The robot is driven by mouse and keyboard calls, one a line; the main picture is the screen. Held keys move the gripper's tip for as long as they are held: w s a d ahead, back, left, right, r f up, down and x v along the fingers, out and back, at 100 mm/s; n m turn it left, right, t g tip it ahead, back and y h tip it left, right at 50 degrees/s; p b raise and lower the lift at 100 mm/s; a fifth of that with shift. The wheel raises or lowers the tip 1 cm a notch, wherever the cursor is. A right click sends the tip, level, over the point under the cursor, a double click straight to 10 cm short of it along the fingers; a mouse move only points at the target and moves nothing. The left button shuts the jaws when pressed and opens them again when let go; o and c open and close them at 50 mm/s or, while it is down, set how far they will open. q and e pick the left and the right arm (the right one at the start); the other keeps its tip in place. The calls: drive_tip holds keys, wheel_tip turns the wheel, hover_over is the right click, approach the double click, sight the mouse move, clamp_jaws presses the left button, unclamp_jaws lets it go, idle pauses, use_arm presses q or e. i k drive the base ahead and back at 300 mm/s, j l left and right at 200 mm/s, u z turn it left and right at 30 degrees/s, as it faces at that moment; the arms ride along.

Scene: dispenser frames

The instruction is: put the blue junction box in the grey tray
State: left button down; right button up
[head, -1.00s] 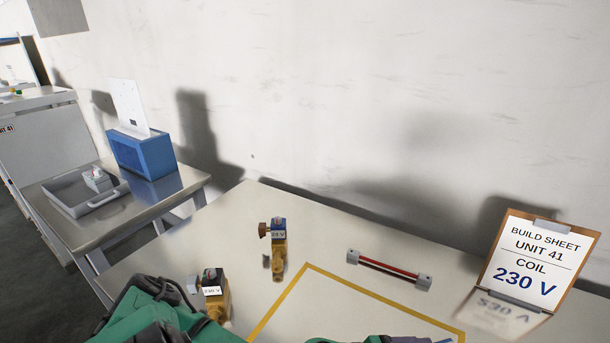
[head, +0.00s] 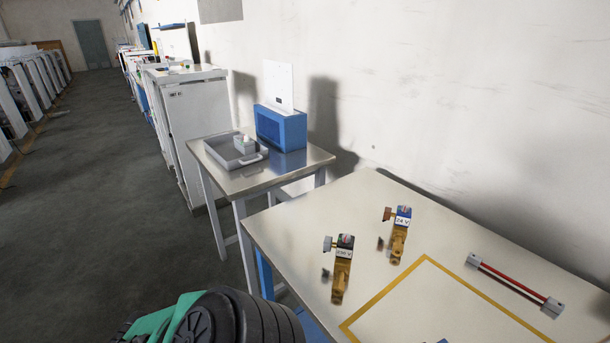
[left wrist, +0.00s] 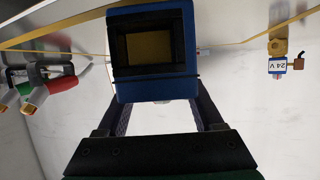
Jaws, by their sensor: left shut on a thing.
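The blue junction box (left wrist: 153,88), an open-topped box with a dark inside, is between the two fingers of my left gripper (left wrist: 158,112) in the left wrist view. The gripper is shut on it. In the head view my left arm shows at the bottom, but its gripper is not clearly seen; a small blue patch shows at the bottom edge. The grey tray (head: 222,155) is on the steel side table, left of centre in the head view. A small grey box (head: 242,144) with a light top sits in it. My right gripper is not in view.
A blue case (head: 281,128) with a white panel stands behind the tray. Brass valves marked 230 V (head: 342,275) and 24 V (head: 398,240) and a red bar (head: 512,283) are on the near table. Red and green handles (left wrist: 40,90) show in the wrist view. A gap separates the tables.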

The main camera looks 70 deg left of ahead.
sight(230, 158)
drive_tip(key=z, duration=0.45)
drive_tip(key=k+z, duration=0.15)
drive_tip(key=z, duration=0.75)
drive_tip(key=k+j+z, duration=0.15)
drive_tip(key=k+j, duration=0.2)
drive_tip(key=k+j+z, duration=0.15)
drive_tip(key=k+j, duration=0.15)
drive_tip(key=k, duration=0.25)
drive_tip(key=k+j+z, duration=0.1)
drive_tip(key=k+j, duration=0.15)
drive_tip(key=k, duration=0.2)
drive_tip(key=k+j+z, duration=0.15)
drive_tip(key=k, duration=0.3)
drive_tip(key=k+j+z, duration=0.15)
drive_tip(key=k, duration=0.35)
drive_tip(key=k+u, duration=0.4)
drive_tip(key=k+j+u, duration=0.2)
drive_tip(key=u, duration=0.25)
drive_tip(key=k+j+u, duration=0.2)
drive_tip(key=u, duration=0.2)
drive_tip(key=k+j+u, duration=0.25)
drive_tip(key=u, duration=0.2)
